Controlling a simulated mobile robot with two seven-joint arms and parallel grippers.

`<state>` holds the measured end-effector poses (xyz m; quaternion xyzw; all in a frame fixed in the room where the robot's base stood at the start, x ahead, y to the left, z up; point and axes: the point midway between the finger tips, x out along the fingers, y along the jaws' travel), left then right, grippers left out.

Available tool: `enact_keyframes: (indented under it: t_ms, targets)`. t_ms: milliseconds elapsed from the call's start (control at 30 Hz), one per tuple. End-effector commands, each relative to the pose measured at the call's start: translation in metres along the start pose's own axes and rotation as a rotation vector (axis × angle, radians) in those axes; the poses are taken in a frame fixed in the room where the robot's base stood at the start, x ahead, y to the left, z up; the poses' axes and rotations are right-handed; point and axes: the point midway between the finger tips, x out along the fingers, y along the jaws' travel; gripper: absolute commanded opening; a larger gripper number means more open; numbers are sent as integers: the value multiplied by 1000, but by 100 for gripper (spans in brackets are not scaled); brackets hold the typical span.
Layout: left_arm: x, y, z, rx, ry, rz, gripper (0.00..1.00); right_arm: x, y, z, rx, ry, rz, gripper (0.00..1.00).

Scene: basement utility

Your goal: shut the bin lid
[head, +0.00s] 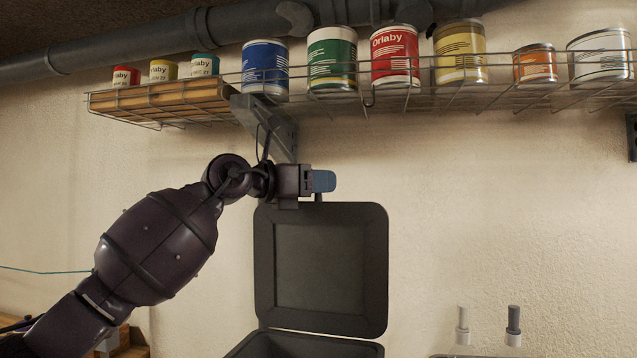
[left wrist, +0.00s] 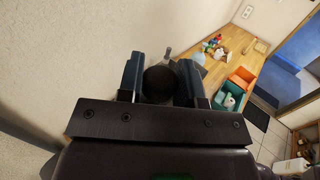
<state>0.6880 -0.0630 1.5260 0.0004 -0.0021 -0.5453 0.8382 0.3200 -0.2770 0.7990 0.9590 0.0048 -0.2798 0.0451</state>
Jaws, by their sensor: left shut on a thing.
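The bin lid (head: 318,270) is a dark grey, rounded square panel. It stands upright, open, at the back of the dark bin (head: 305,346), whose upper rim shows at the bottom of the head view. My left gripper (head: 321,182) is at the middle of the lid's top edge, with its blue-grey fingers over a small tab there. In the left wrist view, a dark round piece (left wrist: 160,84) sits between the two fingers of the left gripper (left wrist: 160,70); it looks like the lid's grip. My right gripper is not in view.
A wire shelf (head: 410,98) with several paint cans and its bracket (head: 268,125) hang just above my left gripper. Two small capped posts (head: 463,325) (head: 513,325) stand right of the bin. The left wrist view shows a wooden worktop (left wrist: 205,75) with coloured bins (left wrist: 230,98).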

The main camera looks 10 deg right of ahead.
Motion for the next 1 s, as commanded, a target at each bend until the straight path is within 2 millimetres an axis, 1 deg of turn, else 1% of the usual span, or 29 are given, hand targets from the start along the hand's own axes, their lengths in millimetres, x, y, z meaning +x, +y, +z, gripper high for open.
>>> enact_keyframes:
  t_ms: [167, 267, 600, 800, 1000]
  targets:
    - [-8, -6, -2, 27, -26, 1, 0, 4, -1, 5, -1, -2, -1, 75]
    - [-15, -14, -4, 55, -54, 0, 0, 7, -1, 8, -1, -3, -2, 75]
    - [-54, -52, -14, 198, -198, 0, 0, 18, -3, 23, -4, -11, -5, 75]
    - [-77, -76, -26, 287, -290, -1, 0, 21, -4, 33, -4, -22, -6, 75]
    - [-96, -95, -38, 365, -368, -1, 0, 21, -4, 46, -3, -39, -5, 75]
